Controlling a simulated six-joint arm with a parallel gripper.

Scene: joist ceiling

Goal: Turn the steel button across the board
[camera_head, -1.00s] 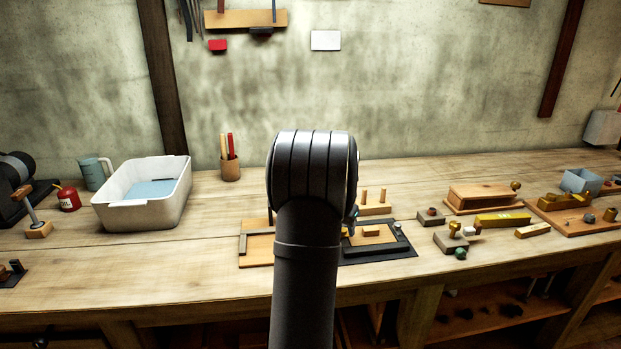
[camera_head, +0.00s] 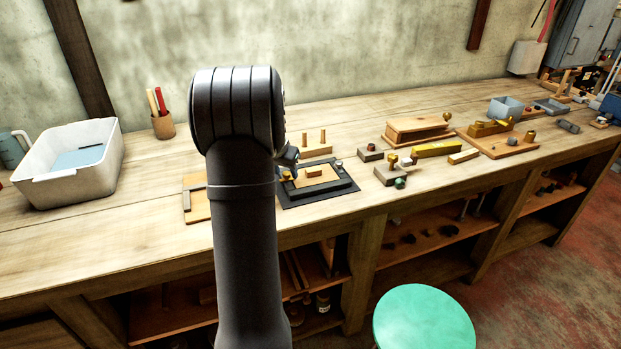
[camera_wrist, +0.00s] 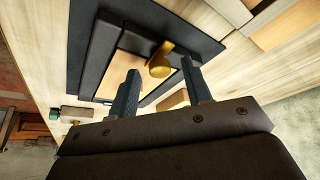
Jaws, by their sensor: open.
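A black framed board (camera_head: 345,189) with a wooden panel (camera_head: 318,172) lies on the bench; it also shows in the wrist view (camera_wrist: 90,45). A small grey round piece (camera_head: 338,162) sits at its far right corner. I cannot tell whether this is the steel button. My gripper (camera_wrist: 160,66) is open, its two dark fingers pointing at the board. A brass-coloured knob (camera_wrist: 160,62) shows between the fingertips, and I see no clear contact. In the head view my arm hides most of the gripper; only a small part shows at the board's left side.
A wooden board with a grey bar (camera_head: 187,200) lies left of the black one, partly hidden. A block with two pegs (camera_head: 315,148) stands behind. Small blocks with knobs (camera_head: 390,174) lie to the right. A white tub (camera_head: 70,165) is left; a green stool (camera_head: 424,318) stands in front.

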